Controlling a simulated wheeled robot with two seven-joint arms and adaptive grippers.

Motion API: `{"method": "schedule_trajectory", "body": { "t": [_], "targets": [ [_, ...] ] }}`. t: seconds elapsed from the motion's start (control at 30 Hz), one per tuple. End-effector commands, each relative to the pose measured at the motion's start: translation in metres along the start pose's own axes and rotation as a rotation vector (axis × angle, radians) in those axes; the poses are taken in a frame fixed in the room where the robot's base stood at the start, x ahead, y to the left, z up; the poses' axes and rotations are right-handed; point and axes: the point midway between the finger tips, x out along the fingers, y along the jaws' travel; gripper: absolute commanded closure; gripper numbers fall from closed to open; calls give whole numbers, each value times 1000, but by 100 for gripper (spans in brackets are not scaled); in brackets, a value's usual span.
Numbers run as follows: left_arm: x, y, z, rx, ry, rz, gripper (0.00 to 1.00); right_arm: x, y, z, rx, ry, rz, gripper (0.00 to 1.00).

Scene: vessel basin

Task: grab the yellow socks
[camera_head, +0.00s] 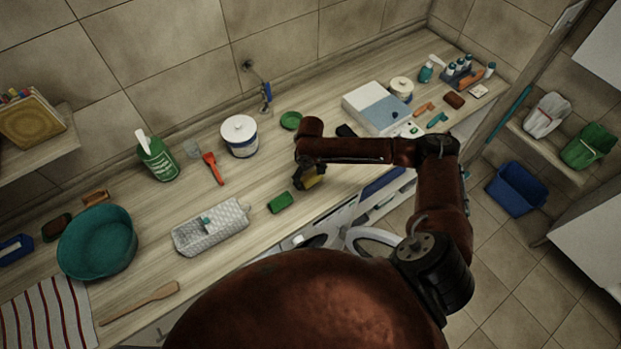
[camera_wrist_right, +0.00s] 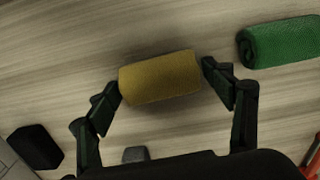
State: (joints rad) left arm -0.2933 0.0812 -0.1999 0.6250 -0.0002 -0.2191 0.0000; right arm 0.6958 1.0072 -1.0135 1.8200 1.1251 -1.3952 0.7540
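The yellow socks (camera_wrist_right: 160,77) are a rolled bundle lying on the wooden counter, between the two spread fingers of my right gripper (camera_wrist_right: 162,80) in the right wrist view. One fingertip is close to each end of the roll; I cannot tell if they touch it. In the head view, the right gripper (camera_head: 308,178) points down at the counter, and a bit of the yellow socks (camera_head: 313,182) shows beside its dark fingers. My left gripper is not in view.
A green rolled bundle (camera_wrist_right: 280,42) lies close to the right finger; it also shows in the head view (camera_head: 280,202). A black object (camera_wrist_right: 35,147) lies at the lower left. A grey woven basket (camera_head: 211,228), a white tub (camera_head: 240,137) and a teal basin (camera_head: 98,243) stand further left.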

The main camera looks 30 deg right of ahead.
Motion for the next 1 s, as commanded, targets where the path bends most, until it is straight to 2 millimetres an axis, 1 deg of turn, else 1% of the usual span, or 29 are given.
{"method": "schedule_trajectory", "body": {
  "t": [0.03,0.2,0.4,0.63,0.77,0.87,1.0],
  "targets": [
    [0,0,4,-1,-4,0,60,0,0,0,0,0,0,31],
    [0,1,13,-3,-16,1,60,0,0,0,0,0,0,42],
    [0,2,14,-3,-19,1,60,0,0,0,0,0,0,56],
    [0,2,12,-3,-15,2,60,0,0,0,0,0,0,57],
    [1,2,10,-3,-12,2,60,-4,0,-1,0,1,-1,57],
    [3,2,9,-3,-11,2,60,-12,0,0,-1,1,-1,57],
    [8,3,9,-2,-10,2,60,-33,0,0,-1,3,-1,57]
  ]
}}
